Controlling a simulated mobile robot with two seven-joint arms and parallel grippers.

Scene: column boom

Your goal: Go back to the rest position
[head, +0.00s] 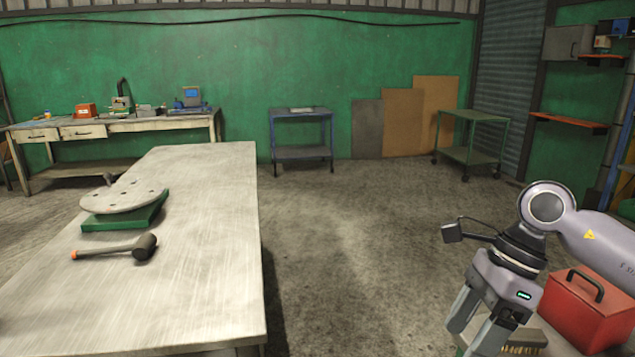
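My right gripper (468,341) hangs at the lower right, pointing down, to the right of the workbench. Its two fingers are apart, with no object visible between them; the lower end of one finger runs near the bottom edge. My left gripper and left arm are not in view. No object is named by the task.
A metal-topped workbench (190,270) fills the left, bearing a black-headed hammer (143,246) and a round holed disc (124,195) on a green block (128,219). A red toolbox (585,312) and a brush (525,339) are beside my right gripper. The middle floor is clear.

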